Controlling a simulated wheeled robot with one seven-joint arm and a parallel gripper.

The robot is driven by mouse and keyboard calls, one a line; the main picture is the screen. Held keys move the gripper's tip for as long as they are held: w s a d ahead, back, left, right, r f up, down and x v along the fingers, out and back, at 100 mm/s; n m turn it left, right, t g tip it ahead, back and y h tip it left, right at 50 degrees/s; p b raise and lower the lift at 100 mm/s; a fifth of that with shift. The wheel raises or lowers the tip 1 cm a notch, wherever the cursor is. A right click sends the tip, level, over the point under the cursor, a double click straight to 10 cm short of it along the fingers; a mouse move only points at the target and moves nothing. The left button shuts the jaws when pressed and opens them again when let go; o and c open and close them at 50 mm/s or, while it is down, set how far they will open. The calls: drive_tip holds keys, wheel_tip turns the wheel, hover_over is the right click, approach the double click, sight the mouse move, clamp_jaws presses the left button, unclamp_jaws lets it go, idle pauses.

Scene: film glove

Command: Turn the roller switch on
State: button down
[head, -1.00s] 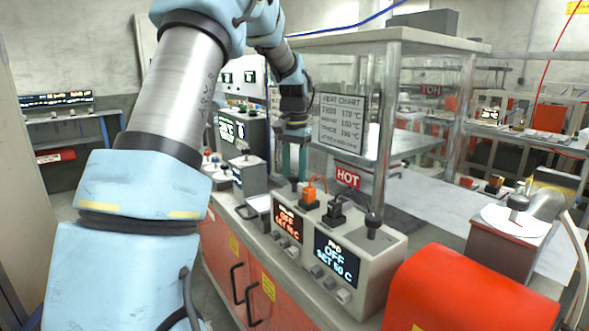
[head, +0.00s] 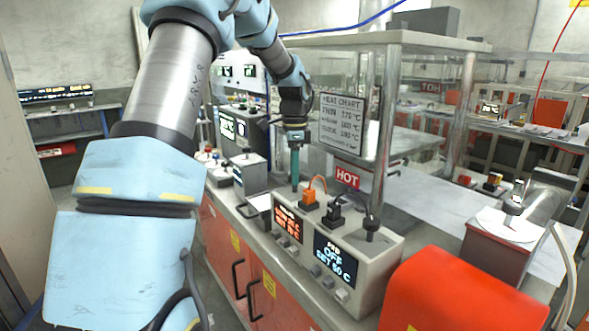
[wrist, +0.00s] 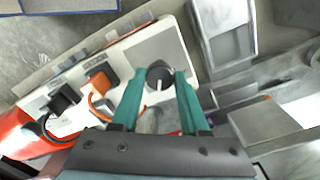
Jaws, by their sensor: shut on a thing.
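The control box (head: 385,260) stands on the bench with two displays on its front. Its left display (head: 288,224) shows two lines of orange text, too small to read surely. Its right display (head: 335,259) reads OFF with a set temperature below. A round dark knob (wrist: 160,75) with a white pointer line sits on top, at the box's end beyond the orange plug (wrist: 101,82). My gripper (wrist: 158,75) is shut on this knob, one green finger at each side. In the head view my gripper (head: 295,183) points straight down there and hides the knob.
A black plug (head: 333,213) stands beside the orange plug. A HOT sign (head: 347,178), a heat chart (head: 341,123) and a glass-walled hood are close behind my gripper. A red rounded housing (head: 465,292) is at the front right.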

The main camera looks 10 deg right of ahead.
drive_tip(key=shift+r+m+p, duration=0.1)
drive_tip(key=shift+m+p, duration=0.35)
drive_tip(key=shift+m, duration=0.85)
drive_tip(key=shift+d+m, duration=0.1)
drive_tip(key=shift+m, duration=0.2)
drive_tip(key=shift+c, duration=2.1)
unclamp_jaws()
wheel_tip(320, 180, up, 11)
drive_tip(key=b, duration=0.3)
drive_tip(key=s+a+f+n, duration=0.8)
drive_tip(key=s+a+n, duration=0.2)
drive_tip(key=s, duration=0.1)
drive_tip(key=s+a+f+n+t, duration=0.1)
drive_tip(key=s+a+f+n, duration=0.7)
drive_tip(key=s+a+n, duration=0.2)
drive_tip(key=shift+s+n+t, duration=0.3)
drive_tip(key=shift+s+n, duration=0.3)
